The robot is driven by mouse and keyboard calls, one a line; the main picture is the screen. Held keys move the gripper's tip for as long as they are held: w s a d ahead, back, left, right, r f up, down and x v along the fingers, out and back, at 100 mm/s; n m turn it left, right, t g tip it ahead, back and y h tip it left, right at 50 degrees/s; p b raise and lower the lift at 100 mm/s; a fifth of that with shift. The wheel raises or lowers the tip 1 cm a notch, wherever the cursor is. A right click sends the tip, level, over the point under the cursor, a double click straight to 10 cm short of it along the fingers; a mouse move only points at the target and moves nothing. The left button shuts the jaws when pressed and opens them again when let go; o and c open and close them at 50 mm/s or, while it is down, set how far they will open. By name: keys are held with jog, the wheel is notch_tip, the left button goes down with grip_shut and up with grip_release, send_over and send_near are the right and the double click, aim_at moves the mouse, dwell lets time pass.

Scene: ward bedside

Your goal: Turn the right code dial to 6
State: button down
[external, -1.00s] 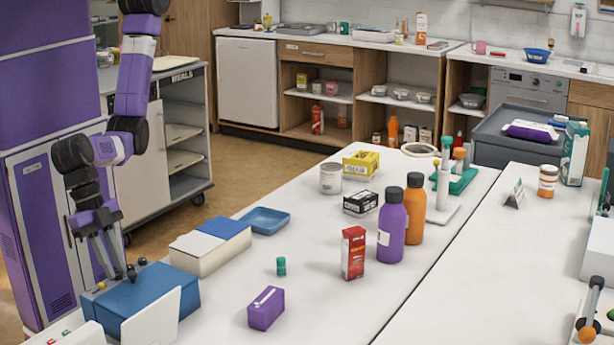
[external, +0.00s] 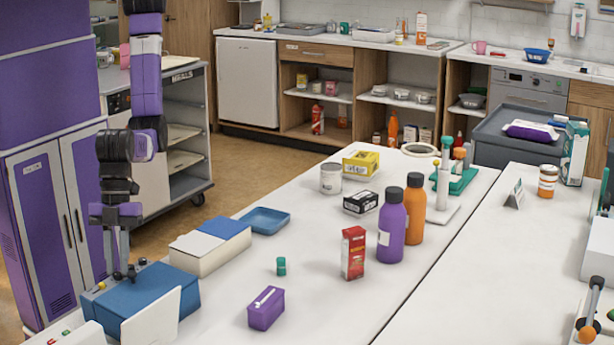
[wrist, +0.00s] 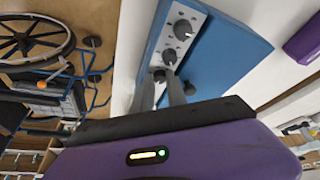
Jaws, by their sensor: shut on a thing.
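A blue box (external: 160,298) stands at the near left of the table in the external view. In the wrist view the box (wrist: 225,52) has a grey panel (wrist: 196,15) with a row of dark round dials. The far dial (wrist: 183,29) and the middle dial (wrist: 170,56) are uncovered. My gripper (wrist: 160,77) is shut on the dial at the near end of the row, with a finger on each side of it. In the external view my gripper (external: 124,276) points straight down at the box top. The dial numbers are too small to read.
A white panel (external: 152,320) leans in front of the box. A cream and blue box (external: 210,246) stands just behind it, with a blue tray (external: 265,220) beyond. A purple box (external: 266,308) lies to the right, with clear table between.

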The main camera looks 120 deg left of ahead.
jog(key=m, duration=0.1)
jog(key=m+g, duration=0.1)
jog(key=m, duration=0.1)
jog(key=shift+w+r+m+h, duration=0.1)
jog(key=shift+w+m+h, duration=0.2)
jog(key=shift+w+m+g, duration=0.1)
jog(key=shift+m+g, duration=0.8)
jog(key=shift+m, duration=0.9)
jog(key=c, duration=1.6)
grip_release()
